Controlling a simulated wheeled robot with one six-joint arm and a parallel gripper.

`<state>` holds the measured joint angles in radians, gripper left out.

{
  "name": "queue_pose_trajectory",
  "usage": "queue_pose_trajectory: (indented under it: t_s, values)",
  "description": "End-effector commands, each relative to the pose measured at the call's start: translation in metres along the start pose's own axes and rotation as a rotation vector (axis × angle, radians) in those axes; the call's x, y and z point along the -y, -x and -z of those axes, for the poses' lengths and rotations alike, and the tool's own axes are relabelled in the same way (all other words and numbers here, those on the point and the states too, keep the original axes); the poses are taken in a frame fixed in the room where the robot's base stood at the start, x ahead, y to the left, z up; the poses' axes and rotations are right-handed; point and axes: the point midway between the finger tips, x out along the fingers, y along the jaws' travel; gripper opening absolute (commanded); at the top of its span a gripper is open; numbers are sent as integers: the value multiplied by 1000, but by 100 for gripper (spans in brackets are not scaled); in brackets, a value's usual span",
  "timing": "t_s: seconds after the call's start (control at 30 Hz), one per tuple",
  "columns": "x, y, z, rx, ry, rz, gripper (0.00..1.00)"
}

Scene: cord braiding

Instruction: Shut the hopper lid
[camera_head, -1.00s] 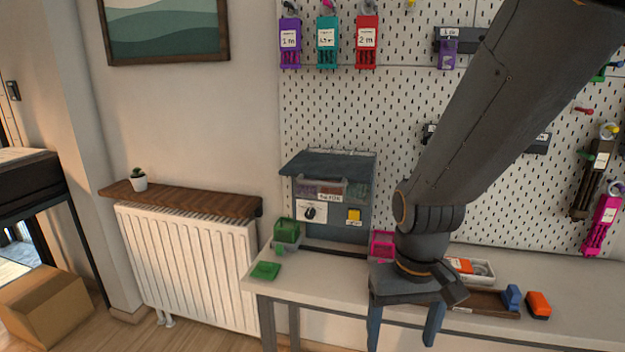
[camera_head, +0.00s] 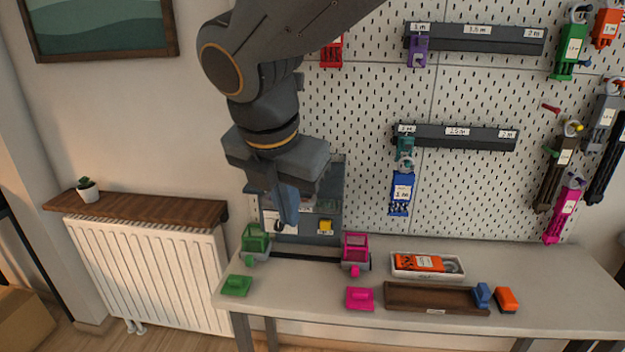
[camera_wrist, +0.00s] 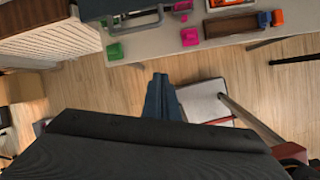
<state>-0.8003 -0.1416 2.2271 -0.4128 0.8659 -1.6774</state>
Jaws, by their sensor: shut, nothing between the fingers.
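The braiding machine with the hopper (camera_head: 333,208) stands at the back of the table against the pegboard. It has a dial and a yellow button (camera_head: 325,226) on its front. My gripper (camera_head: 287,218) is in front of the machine's upper left part in the head view and hides most of the hopper and its lid, so the lid's present angle cannot be told. The fingers point down and are shut and empty. In the wrist view the shut fingers (camera_wrist: 161,98) hang over the floor, with the table edge beyond them.
A green bin (camera_head: 256,240) and a pink bin (camera_head: 355,250) stand beside the machine's base. Green (camera_head: 236,286) and pink (camera_head: 360,299) pieces lie near the front edge. A white tray (camera_head: 398,272) and a brown tray (camera_head: 405,298) are to the right. The left radiator (camera_head: 150,270) stands apart.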

Motion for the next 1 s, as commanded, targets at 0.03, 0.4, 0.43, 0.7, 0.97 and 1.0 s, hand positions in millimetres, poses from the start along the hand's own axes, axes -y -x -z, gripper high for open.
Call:
queue_pose_trajectory:
  t_s: [0.03,0.4,0.43,0.7,0.97,1.0]
  values:
    - [-12,18,6,16,108,-22,0]
    - [-28,35,6,64,360,-40,0]
    - [-28,30,4,64,357,-40,0]
    - [-29,-21,0,63,351,-35,0]
    - [-36,-56,-14,64,348,-40,0]
    - [-38,-57,-18,64,348,-41,0]
